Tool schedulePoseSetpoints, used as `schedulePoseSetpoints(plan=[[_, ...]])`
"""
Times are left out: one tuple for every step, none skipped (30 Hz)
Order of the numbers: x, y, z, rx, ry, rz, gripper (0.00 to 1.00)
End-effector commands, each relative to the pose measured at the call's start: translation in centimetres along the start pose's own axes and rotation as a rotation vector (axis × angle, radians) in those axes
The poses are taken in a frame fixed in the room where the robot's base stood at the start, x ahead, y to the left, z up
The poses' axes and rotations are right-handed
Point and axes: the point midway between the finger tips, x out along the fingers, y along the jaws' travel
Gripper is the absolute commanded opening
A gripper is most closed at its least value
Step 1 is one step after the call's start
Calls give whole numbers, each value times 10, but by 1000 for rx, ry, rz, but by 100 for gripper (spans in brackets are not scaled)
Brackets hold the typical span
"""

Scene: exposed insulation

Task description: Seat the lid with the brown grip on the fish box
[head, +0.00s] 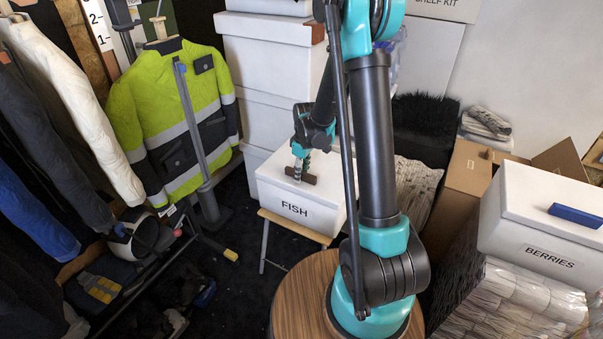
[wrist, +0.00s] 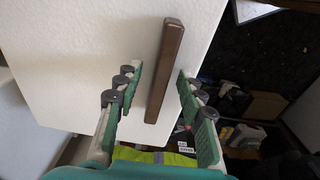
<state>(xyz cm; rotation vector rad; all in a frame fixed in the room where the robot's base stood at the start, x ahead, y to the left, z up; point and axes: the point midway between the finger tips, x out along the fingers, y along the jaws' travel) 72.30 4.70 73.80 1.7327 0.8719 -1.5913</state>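The white fish box (head: 280,207), labelled FISH, stands on a small wooden-topped stand beyond my arm's base. A white lid (head: 272,172) with a brown bar grip (head: 301,175) lies on top of the box; I cannot tell how it sits on the rim. My gripper (head: 298,168) is low over the lid at the brown grip. In the wrist view, its open green-padded fingers (wrist: 158,78) straddle the brown grip (wrist: 164,75), with a gap on each side. The white lid top (wrist: 70,60) fills the left and middle of that view.
White boxes are stacked behind the fish box (head: 265,55). A hi-vis jacket (head: 175,115) hangs on a stand at left. A BERRIES box (head: 535,225) with a blue grip stands at right on wrapped stacks. Dark floor shows left of the fish box.

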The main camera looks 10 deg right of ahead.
Motion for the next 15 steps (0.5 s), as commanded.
schedulePoseSetpoints(plan=[[-2, 0, 0, 0, 0, 0, 39], [-4, 0, 0, 0, 0, 0, 39], [-7, 0, 0, 0, 0, 0, 39], [-10, 0, 0, 0, 0, 0, 39], [-14, 0, 0, 0, 0, 0, 39], [-19, 0, 0, 0, 0, 0, 39], [-24, 0, 0, 0, 0, 0, 39], [-28, 0, 0, 0, 0, 0, 39], [-35, -1, 1, 0, 0, 0, 39], [-41, 0, 0, 0, 0, 0, 39], [-47, 0, 0, 0, 0, 0, 39], [-54, 0, 0, 0, 0, 0, 39], [-60, 0, 0, 0, 0, 0, 39], [-65, -1, 1, 0, 0, 0, 39], [-73, 0, 0, 1, 0, 0, 39]])
